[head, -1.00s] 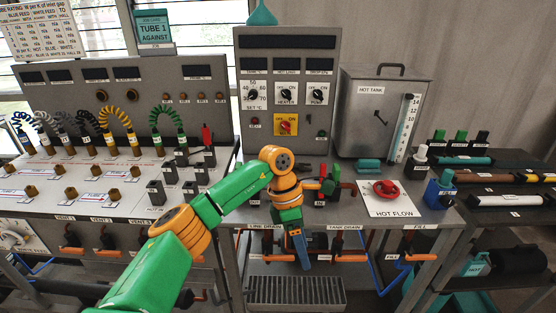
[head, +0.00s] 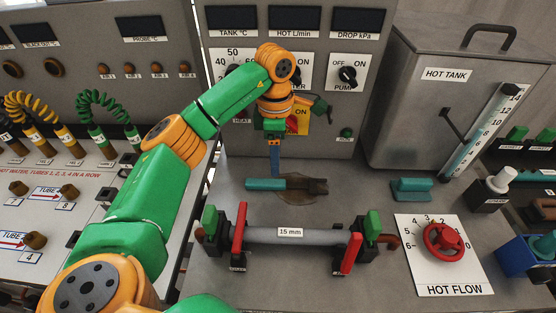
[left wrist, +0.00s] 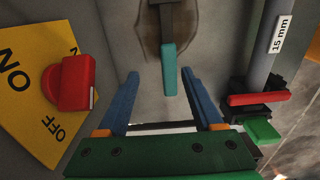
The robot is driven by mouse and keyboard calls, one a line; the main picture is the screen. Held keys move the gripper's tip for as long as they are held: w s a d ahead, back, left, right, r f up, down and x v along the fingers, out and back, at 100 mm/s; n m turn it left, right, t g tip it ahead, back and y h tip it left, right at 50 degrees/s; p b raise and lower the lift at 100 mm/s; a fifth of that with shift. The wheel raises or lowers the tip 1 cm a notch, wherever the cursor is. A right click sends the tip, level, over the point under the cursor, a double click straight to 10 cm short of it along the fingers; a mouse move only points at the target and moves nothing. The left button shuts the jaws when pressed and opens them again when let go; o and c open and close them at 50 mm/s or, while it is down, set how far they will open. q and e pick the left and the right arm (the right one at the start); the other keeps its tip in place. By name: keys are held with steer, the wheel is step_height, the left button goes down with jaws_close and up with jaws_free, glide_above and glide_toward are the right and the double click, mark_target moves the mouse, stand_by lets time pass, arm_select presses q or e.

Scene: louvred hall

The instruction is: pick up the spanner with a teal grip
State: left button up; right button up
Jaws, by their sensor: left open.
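The spanner lies on the grey bench below the control panel, its teal grip (head: 265,184) to the left and its dark head (head: 312,186) to the right. My left gripper (head: 275,170) points down just above the grip in the head view. In the left wrist view its two blue fingers are apart and empty. There the teal grip (left wrist: 169,70) shows ahead, with its near end between the fingertip lines and closer to the right finger. The spanner's head is cut off at the top of that view. My right gripper is not in view.
A grey 15 mm pipe (head: 290,237) with red levers and green caps runs in front of the spanner. The panel (head: 300,75) with a red switch (left wrist: 72,83) stands close behind. A teal block (head: 411,188) and hot tank (head: 440,100) are to the right.

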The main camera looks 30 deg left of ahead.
mark_target(276, 182)
arm_select(q)
steer(key=shift+s+d+f, duration=0.1)
steer(key=shift+f, duration=0.25)
steer(key=shift+s+d+f+p, duration=0.25)
steer(key=shift+s+f+p, duration=0.1)
steer(key=shift+f+p, duration=0.15)
steer(key=shift+s+d+f+p, duration=0.25)
steer(key=shift+s+f+p, duration=0.15)
steer(key=shift+f, duration=0.1)
steer(key=f, duration=0.3)
steer(key=shift+w+a+f, duration=0.1)
steer(key=shift+w+f, duration=0.1)
steer(key=shift+f, duration=0.1)
steer(key=shift+w+f, duration=0.1)
steer(key=c, duration=0.8)
jaws_close()
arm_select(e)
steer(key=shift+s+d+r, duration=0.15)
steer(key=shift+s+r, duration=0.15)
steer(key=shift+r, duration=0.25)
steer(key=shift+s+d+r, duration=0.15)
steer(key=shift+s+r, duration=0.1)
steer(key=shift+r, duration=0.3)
